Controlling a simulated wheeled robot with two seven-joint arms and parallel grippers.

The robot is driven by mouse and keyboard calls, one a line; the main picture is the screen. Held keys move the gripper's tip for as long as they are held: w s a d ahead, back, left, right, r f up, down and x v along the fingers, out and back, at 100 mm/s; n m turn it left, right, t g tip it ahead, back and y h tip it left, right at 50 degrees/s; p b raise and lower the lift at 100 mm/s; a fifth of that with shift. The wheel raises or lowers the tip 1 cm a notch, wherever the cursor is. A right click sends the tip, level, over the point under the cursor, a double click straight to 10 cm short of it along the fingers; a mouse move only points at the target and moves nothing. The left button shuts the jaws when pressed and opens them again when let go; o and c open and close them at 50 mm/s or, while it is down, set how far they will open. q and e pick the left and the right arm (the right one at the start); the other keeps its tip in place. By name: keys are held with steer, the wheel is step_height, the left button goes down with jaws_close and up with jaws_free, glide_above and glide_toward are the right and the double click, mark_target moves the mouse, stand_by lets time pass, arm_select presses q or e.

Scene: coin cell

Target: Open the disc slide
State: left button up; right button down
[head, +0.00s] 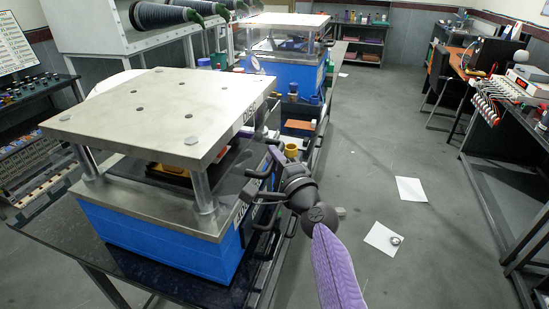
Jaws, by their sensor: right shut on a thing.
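A press-like machine with a metal top plate (160,110), metal posts and a blue base (150,240) stands at the left on a dark bench. Dark handles (262,172) stick out from its right side. My right gripper (254,190) reaches that side from the right, with my purple-sleeved arm behind it. It is shut on one of the dark handles there; its fingertips are small and partly hidden. I cannot tell how far any slide stands out from the machine. My left gripper is not in view.
A second blue machine (285,72) stands farther back on the same bench, with a yellow cup (291,150) between. Paper sheets (384,239) lie on the open grey floor to the right. A dark table (515,130) with equipment lines the right side.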

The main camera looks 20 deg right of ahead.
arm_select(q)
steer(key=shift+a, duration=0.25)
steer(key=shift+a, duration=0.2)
arm_select(e)
steer(key=shift+f, duration=0.1)
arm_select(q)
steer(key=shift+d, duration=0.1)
